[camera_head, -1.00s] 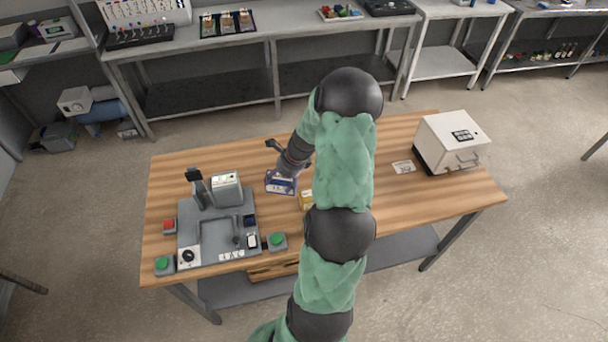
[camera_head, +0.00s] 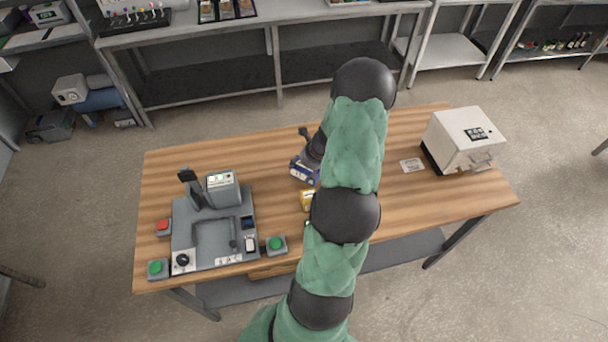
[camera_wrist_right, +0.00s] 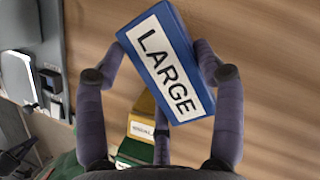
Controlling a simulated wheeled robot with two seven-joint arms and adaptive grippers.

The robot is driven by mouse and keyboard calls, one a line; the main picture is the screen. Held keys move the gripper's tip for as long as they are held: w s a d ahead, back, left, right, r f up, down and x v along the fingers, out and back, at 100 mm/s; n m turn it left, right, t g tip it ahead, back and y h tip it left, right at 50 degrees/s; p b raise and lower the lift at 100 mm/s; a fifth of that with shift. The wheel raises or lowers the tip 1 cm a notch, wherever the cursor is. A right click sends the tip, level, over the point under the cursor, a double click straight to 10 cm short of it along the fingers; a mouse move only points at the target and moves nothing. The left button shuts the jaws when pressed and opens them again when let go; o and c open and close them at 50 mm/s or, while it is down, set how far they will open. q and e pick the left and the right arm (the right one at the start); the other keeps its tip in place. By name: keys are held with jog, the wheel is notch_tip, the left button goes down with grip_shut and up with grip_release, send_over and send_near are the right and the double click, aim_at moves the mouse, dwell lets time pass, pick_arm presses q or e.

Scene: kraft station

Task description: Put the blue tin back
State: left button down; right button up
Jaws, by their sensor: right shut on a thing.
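The blue tin (camera_head: 303,172) has a white label reading LARGE. In the right wrist view the blue tin (camera_wrist_right: 168,62) sits tilted between the fingers of my right gripper (camera_wrist_right: 160,75), which is shut on it. In the head view my right gripper (camera_head: 312,158) is over the middle of the wooden table, partly hidden by my arm. I cannot tell whether the tin touches the table. My left gripper does not show.
A yellow tin (camera_head: 307,200) stands just in front of the blue tin, and a green one (camera_wrist_right: 135,152) shows beside it in the wrist view. A grey machine (camera_head: 212,235) is on the left, with a green button (camera_head: 276,245). A white box (camera_head: 464,140) stands at the right.

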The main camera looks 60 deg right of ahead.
aim_at(304, 173)
jog(key=shift+f+b, duration=0.4)
jog(key=shift+f, duration=1.25)
jog(key=o, duration=1.2)
jog(key=shift+f, duration=0.15)
jog(key=shift+r, duration=0.4)
jog(key=p+v, duration=0.2)
jog(key=v, duration=0.9)
jog(key=shift+s+r+p, duration=0.15)
jog(key=shift+r+p, duration=0.15)
jog(key=shift+p, duration=0.1)
